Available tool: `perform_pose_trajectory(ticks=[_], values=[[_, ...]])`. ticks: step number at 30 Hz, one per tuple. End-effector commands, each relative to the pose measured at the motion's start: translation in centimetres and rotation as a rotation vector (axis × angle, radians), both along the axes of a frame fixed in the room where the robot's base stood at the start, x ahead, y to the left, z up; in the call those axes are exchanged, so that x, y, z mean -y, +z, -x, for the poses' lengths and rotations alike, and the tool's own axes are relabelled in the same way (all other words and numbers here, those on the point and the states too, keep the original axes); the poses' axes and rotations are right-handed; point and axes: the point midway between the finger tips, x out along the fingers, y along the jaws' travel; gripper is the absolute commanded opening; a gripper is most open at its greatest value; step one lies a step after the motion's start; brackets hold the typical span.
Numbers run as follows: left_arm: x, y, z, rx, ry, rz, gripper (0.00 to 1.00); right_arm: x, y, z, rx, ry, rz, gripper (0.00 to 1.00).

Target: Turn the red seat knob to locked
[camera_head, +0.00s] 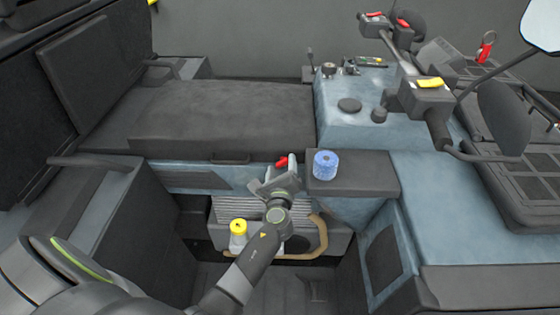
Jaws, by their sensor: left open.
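The red seat knob (281,163) shows as a small red piece at the front edge of the dark seat, just left of the blue roll. My left gripper (284,174) is at the knob, with its open fingers close around or beside it. The gripper hides part of the knob, so its exact turn and any contact cannot be told. My left arm comes in from the lower left. My right gripper is out of view.
A blue roll (325,165) stands on a dark ledge (365,184) close to the right of the gripper. A yellow-capped bottle (238,235) stands below. The seat (210,115) is clear on top. Handlebars (432,104) rise at the right.

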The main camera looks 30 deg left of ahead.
Motion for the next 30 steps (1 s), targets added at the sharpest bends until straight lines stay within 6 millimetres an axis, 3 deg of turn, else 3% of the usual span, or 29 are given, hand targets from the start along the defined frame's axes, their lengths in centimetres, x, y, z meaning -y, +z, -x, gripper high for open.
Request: perform_pose_trajectory(ticks=[6,20,30], values=[[0.00,0.00,0.01,0.000,0.000,0.000,0.62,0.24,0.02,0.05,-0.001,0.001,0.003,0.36],[0.02,0.07,-0.03,0.001,-0.002,-0.001,0.02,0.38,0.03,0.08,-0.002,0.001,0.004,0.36],[0.03,0.00,-0.06,0.022,-0.001,0.037,0.00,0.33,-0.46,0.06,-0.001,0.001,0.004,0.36]])
